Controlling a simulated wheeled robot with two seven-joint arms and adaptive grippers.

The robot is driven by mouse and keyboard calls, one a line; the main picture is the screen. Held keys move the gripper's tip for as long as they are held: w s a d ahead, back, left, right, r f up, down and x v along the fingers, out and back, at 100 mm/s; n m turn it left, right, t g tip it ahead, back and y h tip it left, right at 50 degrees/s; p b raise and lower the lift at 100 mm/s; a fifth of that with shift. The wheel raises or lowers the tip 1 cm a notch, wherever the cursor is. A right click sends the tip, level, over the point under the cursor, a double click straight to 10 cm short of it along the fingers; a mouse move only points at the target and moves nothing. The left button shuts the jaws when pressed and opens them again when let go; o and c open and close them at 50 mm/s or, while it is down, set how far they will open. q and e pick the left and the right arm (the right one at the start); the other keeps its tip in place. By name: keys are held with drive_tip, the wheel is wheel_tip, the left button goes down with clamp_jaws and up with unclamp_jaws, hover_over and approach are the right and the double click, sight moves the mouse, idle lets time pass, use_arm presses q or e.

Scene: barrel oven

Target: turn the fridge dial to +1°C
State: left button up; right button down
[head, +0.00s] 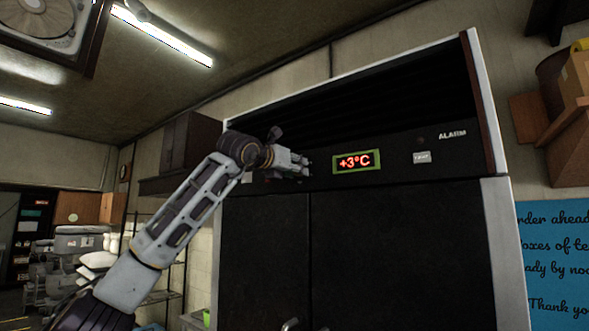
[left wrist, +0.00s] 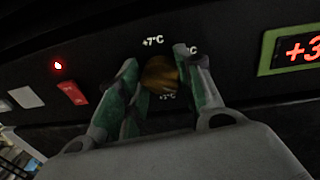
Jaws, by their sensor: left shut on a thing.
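The fridge (head: 400,240) is a tall dark cabinet with pale side edges. Its display (head: 357,162) reads +3°C in red inside a green frame; part of it shows in the left wrist view (left wrist: 302,50). The dial (left wrist: 160,74) is a brownish round knob on the dark panel, with +7°C printed above it and partly hidden marks around it. My left gripper (left wrist: 157,70) is shut on the dial, its green-padded fingers on either side. In the head view my left gripper (head: 306,166) hides the dial. My right gripper is not in view.
A white button (head: 422,158) and the word ALARM sit right of the display. In the left wrist view a red light (left wrist: 57,65), a red switch (left wrist: 72,92) and a white button (left wrist: 26,97) lie left of the dial. Wooden boxes (head: 565,130) stand at the right.

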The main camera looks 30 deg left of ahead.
use_arm(q)
drive_tip(key=shift+m, duration=0.5)
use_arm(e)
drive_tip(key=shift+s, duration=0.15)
use_arm(q)
drive_tip(key=shift+d+f+m+t+h+p, duration=0.15)
drive_tip(key=shift+m+p, duration=0.65)
drive_tip(key=shift+m, duration=2.05)
drive_tip(key=shift+a+f+m+t+h+p, duration=0.2)
drive_tip(key=shift+m+p, duration=0.6)
drive_tip(key=shift+m, duration=2.05)
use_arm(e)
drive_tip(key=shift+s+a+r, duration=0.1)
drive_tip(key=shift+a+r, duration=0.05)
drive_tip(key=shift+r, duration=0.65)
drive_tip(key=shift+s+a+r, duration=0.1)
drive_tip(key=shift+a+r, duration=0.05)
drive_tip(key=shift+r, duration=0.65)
use_arm(q)
drive_tip(key=shift+r, duration=0.15)
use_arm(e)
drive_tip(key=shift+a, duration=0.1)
use_arm(q)
drive_tip(key=o, duration=0.7)
drive_tip(key=shift+c, duration=0.2)
drive_tip(key=o, duration=0.4)
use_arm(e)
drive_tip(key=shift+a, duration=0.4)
